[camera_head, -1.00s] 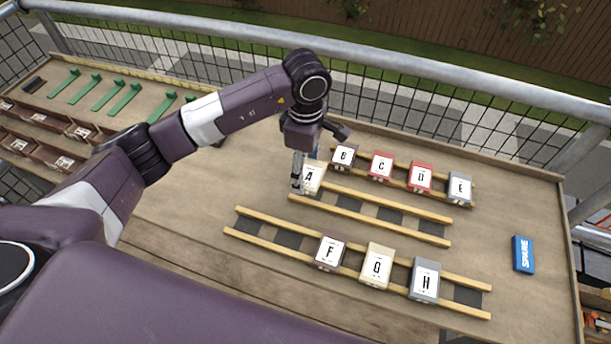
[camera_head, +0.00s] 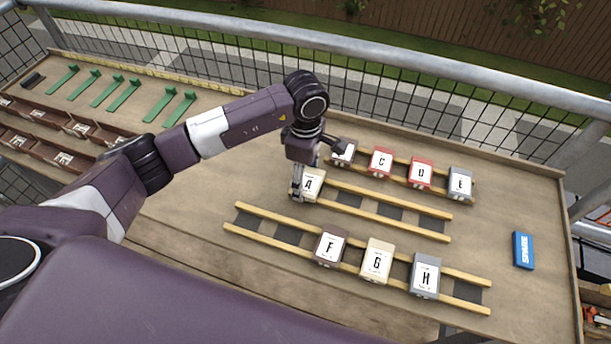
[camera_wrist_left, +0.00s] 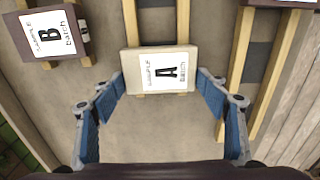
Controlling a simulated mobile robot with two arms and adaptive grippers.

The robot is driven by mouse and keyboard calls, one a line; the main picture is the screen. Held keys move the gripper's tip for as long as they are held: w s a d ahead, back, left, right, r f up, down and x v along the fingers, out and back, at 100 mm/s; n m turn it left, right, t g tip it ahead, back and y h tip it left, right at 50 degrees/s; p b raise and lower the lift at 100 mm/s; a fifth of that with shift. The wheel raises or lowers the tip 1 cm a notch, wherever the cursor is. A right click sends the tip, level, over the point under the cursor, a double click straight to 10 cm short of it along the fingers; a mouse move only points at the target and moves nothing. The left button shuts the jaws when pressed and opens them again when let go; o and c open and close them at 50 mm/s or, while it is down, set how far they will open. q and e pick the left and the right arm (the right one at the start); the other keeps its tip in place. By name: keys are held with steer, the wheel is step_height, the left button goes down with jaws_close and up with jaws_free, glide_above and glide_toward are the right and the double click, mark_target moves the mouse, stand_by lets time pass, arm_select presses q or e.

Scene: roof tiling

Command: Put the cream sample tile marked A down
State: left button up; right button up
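The cream sample tile A (camera_head: 312,188) is at the left end of the middle rack (camera_head: 385,213). In the left wrist view, tile A (camera_wrist_left: 160,85) is level, with two wooden rails running under its far edge. My left gripper (camera_head: 308,182) points down over the tile. In the wrist view its two blue fingers (camera_wrist_left: 160,76) sit against the tile's left and right sides. Whether the tile bears fully on the rails or hangs just above them I cannot tell. My right gripper is not in view.
Tile B (camera_head: 343,153), partly behind my gripper, and tiles C (camera_head: 381,163), D (camera_head: 420,174) and E (camera_head: 460,184) stand on the back rack. Tiles F (camera_head: 330,248), G (camera_head: 376,262) and H (camera_head: 424,276) are on the front rack. A blue spare box (camera_head: 523,250) lies right.

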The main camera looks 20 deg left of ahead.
mark_target(306, 180)
arm_select(q)
steer(key=shift+o, duration=1.4)
steer(key=shift+r, duration=0.15)
steer(key=shift+r+p, duration=0.25)
steer(key=shift+p, duration=0.15)
steer(key=shift+r, duration=0.35)
step_height(306, 180, up, 12)
steer(key=b, duration=0.3)
steer(key=shift+f, duration=0.25)
